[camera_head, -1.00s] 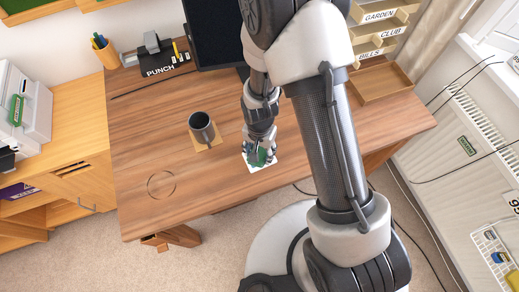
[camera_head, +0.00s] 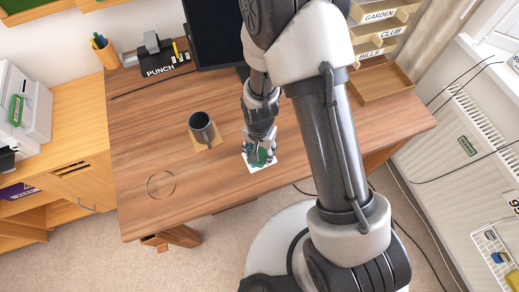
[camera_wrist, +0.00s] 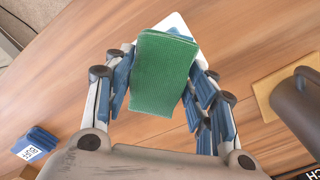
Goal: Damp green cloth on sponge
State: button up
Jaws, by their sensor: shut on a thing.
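My gripper (camera_head: 261,156) is low over the desk, near its front edge. Its blue-padded fingers are shut on a green ribbed cloth (camera_wrist: 162,75), folded into a block-like shape; a little green also shows in the head view (camera_head: 263,157). A flat white piece (camera_wrist: 178,23) lies under or just beyond the cloth, and its edge shows in the head view (camera_head: 268,166). A sliver of blue shows between the cloth and the white piece. I cannot tell whether the cloth touches what is below it. No sponge can be clearly made out.
A dark mug (camera_head: 202,127) stands on a tan square mat (camera_head: 211,143) left of my gripper. A blue block marked BUFF (camera_wrist: 35,142) lies nearby. A ring mark (camera_head: 161,185) is on the desk (camera_head: 140,130) at left, with clear wood around it. A monitor (camera_head: 215,35) stands behind.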

aim_at(259, 151)
jog(key=shift+r+p, duration=2.5)
jog(key=shift+r, duration=1)
